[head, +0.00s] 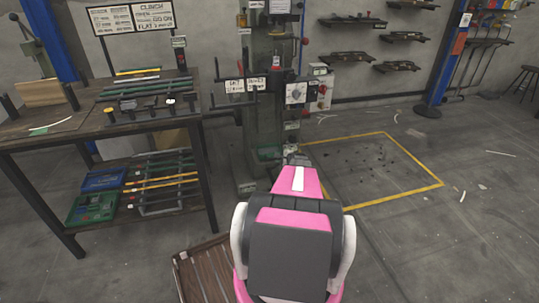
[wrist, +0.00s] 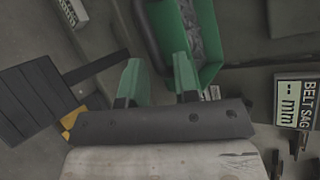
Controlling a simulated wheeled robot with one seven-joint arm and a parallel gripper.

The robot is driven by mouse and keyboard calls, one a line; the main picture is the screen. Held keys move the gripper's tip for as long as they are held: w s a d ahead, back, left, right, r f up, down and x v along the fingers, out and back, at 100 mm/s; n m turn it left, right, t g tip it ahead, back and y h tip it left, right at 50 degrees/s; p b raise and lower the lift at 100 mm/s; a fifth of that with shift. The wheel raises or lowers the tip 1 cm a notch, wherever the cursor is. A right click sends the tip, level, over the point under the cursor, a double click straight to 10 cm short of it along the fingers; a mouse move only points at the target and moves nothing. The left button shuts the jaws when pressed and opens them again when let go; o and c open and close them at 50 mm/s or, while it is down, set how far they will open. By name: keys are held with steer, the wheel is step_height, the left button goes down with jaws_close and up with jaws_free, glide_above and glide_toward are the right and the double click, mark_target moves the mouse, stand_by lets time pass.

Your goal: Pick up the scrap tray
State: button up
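A green tray with grey scrap-like contents shows at the top of the wrist view, and its rim (wrist: 208,28) runs out of the frame. The fingers point at the tray's near end. The right finger overlaps the tray's near edge in the picture; I cannot tell whether it touches. In the head view my arm hides the gripper.
The press (head: 268,60) stands behind the tray. A workbench (head: 30,143) with green and blue bins on its lower shelf stands left. A slatted wooden pallet (head: 203,272) lies at front left. A BELT SAG sign (wrist: 297,102) is at right. The yellow-marked floor (head: 375,170) is clear except for small debris.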

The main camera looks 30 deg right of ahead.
jaws_close()
